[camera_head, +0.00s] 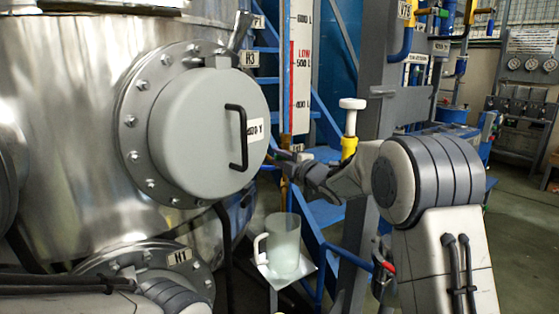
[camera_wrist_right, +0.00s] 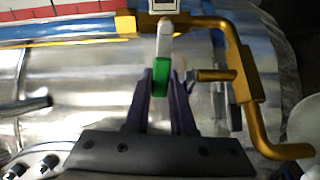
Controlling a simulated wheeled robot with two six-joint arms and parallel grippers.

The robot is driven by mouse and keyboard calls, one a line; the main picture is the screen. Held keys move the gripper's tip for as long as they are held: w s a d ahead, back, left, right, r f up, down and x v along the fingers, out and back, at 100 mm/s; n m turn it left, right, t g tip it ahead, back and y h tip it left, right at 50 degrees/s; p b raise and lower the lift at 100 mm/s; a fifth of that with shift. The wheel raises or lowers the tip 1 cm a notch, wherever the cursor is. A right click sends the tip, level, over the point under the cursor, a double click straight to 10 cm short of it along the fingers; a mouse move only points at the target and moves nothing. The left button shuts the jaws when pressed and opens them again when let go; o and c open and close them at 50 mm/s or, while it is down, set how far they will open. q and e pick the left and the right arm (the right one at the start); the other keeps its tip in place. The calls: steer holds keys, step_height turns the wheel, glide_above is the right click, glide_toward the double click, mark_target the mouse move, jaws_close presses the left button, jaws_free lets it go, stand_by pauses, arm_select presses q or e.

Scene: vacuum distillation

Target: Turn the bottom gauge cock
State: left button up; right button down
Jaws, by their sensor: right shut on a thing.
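The bottom gauge cock shows in the right wrist view as a brass fitting (camera_wrist_right: 234,62) with a green and white lever (camera_wrist_right: 161,78). My right gripper (camera_wrist_right: 161,85) is shut on the lever, with one dark finger on each side of the green part. In the head view my right gripper (camera_head: 283,156) reaches the foot of the level gauge (camera_head: 299,70), beside the grey manway cover. The cock is mostly hidden there by the gripper. The gauge has a red column and a scale marked LOW. My left gripper is not in view; part of my left arm shows at the bottom left.
The steel vessel (camera_head: 60,120) fills the left, with a round manway cover (camera_head: 195,135) and its black handle. A translucent jug (camera_head: 284,245) stands on a small white plate below my right gripper. Blue stairs (camera_head: 325,213) and a grey post (camera_head: 390,80) stand behind.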

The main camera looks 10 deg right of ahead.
steer(key=c, duration=0.8)
jaws_free()
steer(key=shift+f, duration=0.1)
steer(key=shift+o, duration=0.2)
